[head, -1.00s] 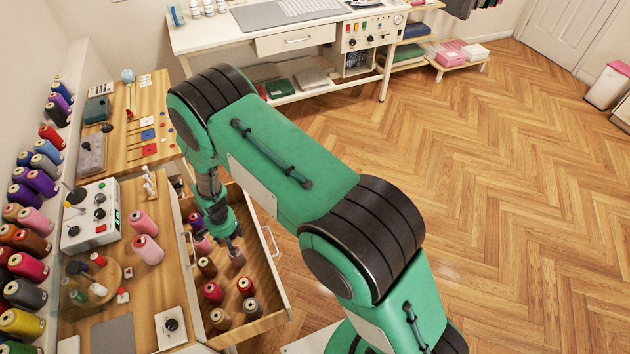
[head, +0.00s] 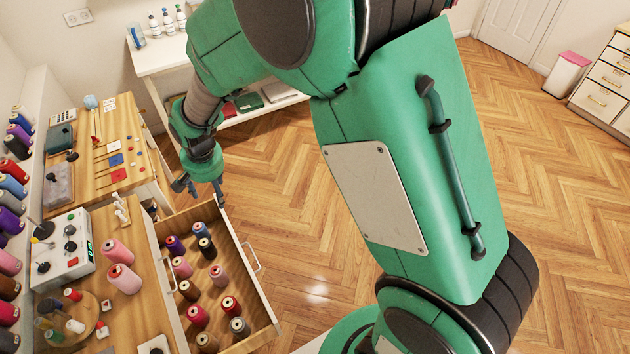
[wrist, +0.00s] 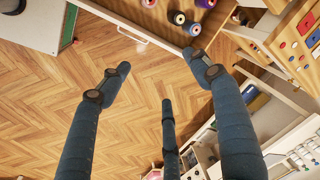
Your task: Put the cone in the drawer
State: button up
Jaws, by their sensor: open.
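The drawer (head: 259,301) is pulled open. Several thread cones stand in it, among them a pink cone (head: 219,275), purple, red and dark ones. Two more pink cones (head: 123,279) stand on the worktop left of the drawer. Which cone the task means cannot be told. My gripper (head: 201,190) is above the drawer's far end, apart from the cones. In the wrist view my gripper (wrist: 160,77) has its fingers spread, with only floor between them. The drawer's front (wrist: 125,28) and a few cone tops (wrist: 180,18) show at the top edge there.
A control box (head: 65,250) and a round wooden stand (head: 72,318) are on the worktop. A rack of thread cones (head: 12,185) lines the left wall. A white table (head: 160,65) stands at the back. The wooden floor (head: 285,220) right of the drawer is clear.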

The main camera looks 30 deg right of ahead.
jog(key=s+d+r+n+t, duration=0.1)
jog(key=s+d+r, duration=0.5)
jog(key=r, duration=0.4)
jog(key=s+d+r+n+t, duration=0.1)
jog(key=s+d+r, duration=0.3)
jog(key=s+r, duration=0.4)
jog(key=s+d+r, duration=0.3)
jog(key=s+r, duration=0.1)
jog(key=s, duration=0.4)
jog(key=s+d+r+n+t, duration=0.1)
jog(key=s+d+r, duration=0.2)
jog(key=s, duration=0.6)
jog(key=shift+d+r+n+t+h, duration=0.25)
jog(key=shift+r+n+t+h, duration=0.05)
jog(key=shift+r, duration=0.1)
jog(key=o, duration=0.9)
jog(key=shift+o, duration=0.2)
jog(key=shift+w, duration=0.1)
